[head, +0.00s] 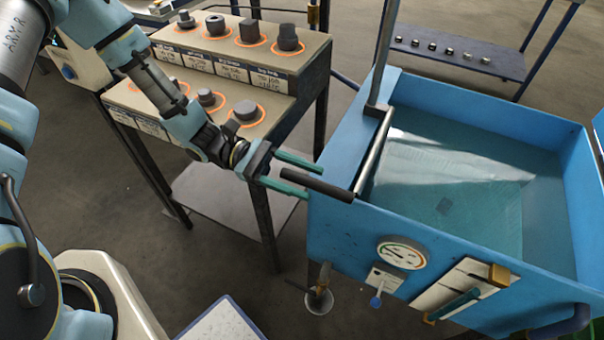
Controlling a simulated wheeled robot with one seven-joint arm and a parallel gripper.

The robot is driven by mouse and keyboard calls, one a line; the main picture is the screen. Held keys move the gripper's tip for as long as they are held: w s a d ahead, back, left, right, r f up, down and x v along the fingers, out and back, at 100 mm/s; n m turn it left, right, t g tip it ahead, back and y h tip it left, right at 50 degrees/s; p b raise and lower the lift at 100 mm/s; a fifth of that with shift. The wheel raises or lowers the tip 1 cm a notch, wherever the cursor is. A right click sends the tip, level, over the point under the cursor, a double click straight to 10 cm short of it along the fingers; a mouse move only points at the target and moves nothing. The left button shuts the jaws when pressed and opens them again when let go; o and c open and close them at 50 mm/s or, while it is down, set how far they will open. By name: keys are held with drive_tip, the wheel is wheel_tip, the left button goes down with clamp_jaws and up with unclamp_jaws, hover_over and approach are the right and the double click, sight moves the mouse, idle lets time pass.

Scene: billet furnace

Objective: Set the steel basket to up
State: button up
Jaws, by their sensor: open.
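The blue quench tank (335,235) stands at the right, filled with greenish water (450,170). A steel lever bar (373,150) runs along the tank's left side from an upright post (385,50). A black handle (318,185) sticks out to the left from the bar's near end, over the tank rim. My gripper (310,181) is open, its two green fingers pointing right. The handle's free end appears between the fingers; I cannot tell whether they touch it.
A stepped rack (290,85) with labelled rows of dark metal pieces stands left of the tank, under my arm. A gauge (402,252) and a panel with a green handle (455,303) are on the tank's front. A low shelf (460,50) with small parts stands behind.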

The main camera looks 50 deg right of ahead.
drive_tip(key=shift+c, duration=0.3)
clamp_jaws()
idle(1.1)
